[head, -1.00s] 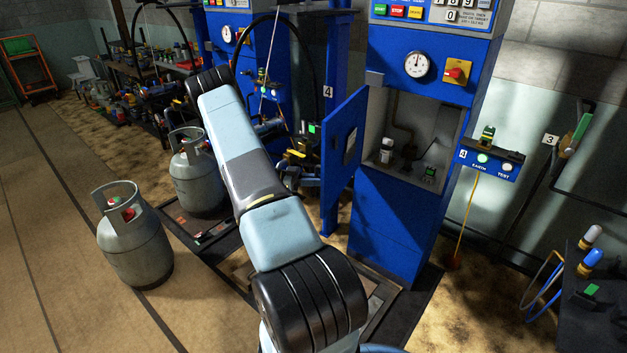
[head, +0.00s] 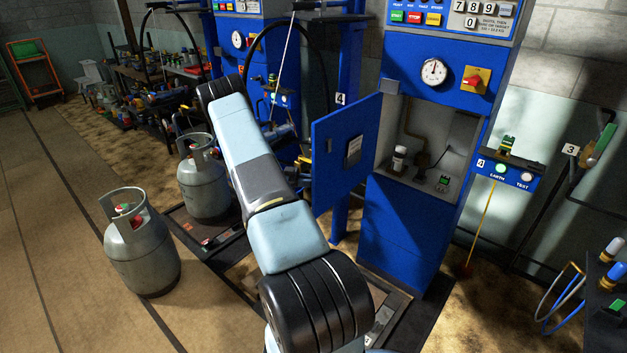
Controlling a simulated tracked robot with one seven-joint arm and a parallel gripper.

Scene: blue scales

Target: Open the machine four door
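The machine four is the near blue cabinet (head: 405,235), with a round gauge and a red and yellow switch on its upper panel. Its blue door (head: 343,158) stands swung out to the left, with a pale plate on its face. The cabinet's grey compartment (head: 440,135) is exposed, with a small white-capped bottle (head: 399,158) and a small green and black item (head: 443,183) inside. My arm reaches up and left across the picture, left of the door. My gripper cannot be made out; it is hidden behind my arm or the door.
Two grey gas cylinders, one nearer (head: 142,255) and one farther (head: 205,185), stand left of my arm. A second blue machine (head: 237,60) is behind it. An earth-test box (head: 507,174) juts out right of the cabinet. Open floor lies at far left.

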